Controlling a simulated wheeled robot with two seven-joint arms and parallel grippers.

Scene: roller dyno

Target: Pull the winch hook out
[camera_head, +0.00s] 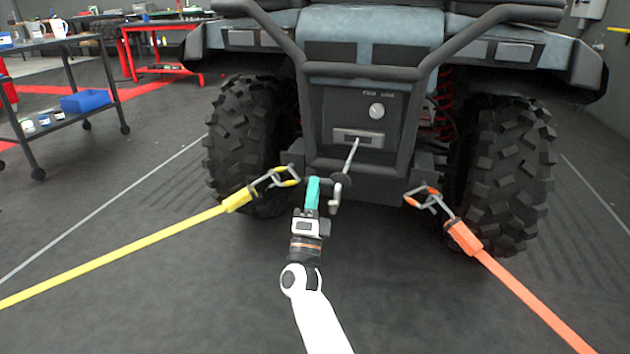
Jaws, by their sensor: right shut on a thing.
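The winch hook (336,192) is a small grey metal hook at the end of a light cable (351,157). The cable runs from the fairlead slot (358,138) in the front of a quad vehicle. My right gripper (325,187), with teal fingers, is shut on the hook and holds it out in front of the bumper, in line with the slot. The fingers and a dark round piece hide part of the hook. My left gripper is not in view.
A yellow strap (120,257) with a metal hook lies left of my right arm, an orange strap (520,290) right of it. The black bumper bars (312,115) and tyres (245,140) stand close ahead. A cart (60,120) stands at the left. The floor between the straps is clear.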

